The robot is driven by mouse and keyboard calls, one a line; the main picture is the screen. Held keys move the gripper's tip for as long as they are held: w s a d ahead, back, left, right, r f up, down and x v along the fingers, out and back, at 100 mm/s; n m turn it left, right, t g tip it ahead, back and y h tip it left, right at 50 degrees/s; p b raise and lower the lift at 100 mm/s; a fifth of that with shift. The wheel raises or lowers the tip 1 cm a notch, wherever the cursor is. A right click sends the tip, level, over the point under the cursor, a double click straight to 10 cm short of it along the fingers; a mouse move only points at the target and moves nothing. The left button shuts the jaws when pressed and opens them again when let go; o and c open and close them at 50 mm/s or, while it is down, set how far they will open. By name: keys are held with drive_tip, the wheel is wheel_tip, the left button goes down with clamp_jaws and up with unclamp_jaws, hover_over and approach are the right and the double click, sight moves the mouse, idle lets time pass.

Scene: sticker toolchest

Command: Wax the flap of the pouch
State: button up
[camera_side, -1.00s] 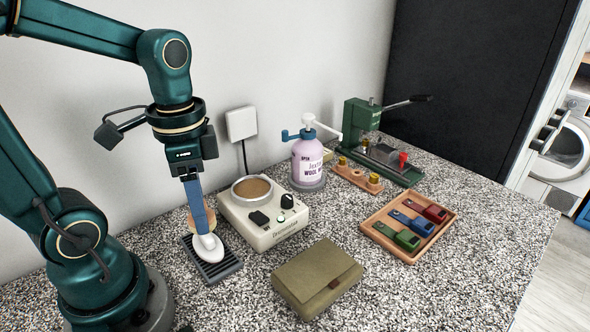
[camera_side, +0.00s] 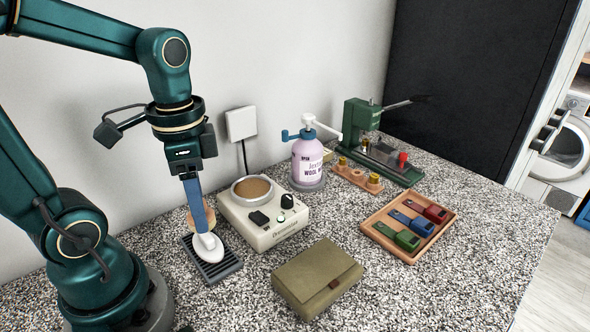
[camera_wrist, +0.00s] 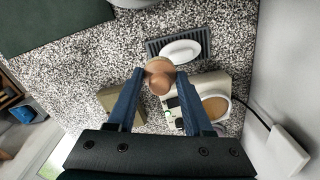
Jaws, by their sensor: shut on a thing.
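My gripper (camera_side: 203,228) points down at the left, its blue fingers shut on the round wooden knob (camera_wrist: 158,76) of a wax applicator. The applicator's white oval pad (camera_side: 209,248) sits at or just above a dark slatted rest (camera_side: 227,270); I cannot tell whether they touch. The pad also shows in the wrist view (camera_wrist: 180,51). The olive pouch (camera_side: 302,270) lies closed on the counter, its flap on top with a small brown tab (camera_side: 334,283). A cream warmer (camera_side: 268,238) holds a round pan of brown wax (camera_side: 251,189) right of my gripper.
A lilac pump bottle (camera_side: 308,165) stands behind the warmer. A green lever press (camera_side: 362,120) and a wooden block with brass pieces (camera_side: 357,177) are farther back. A wooden tray (camera_side: 410,258) holds red, blue and green tools. The counter around the pouch is clear.

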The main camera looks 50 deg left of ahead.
drive_tip(key=shift+r, duration=0.15)
drive_tip(key=w+a+r, duration=0.4)
drive_tip(key=w, duration=0.5)
hover_over(252, 189)
drive_tip(key=shift+f, duration=4.05)
drive_tip(key=shift+f, duration=0.65)
drive_tip(key=shift+r, duration=0.15)
wheel_tip(252, 189, up, 7)
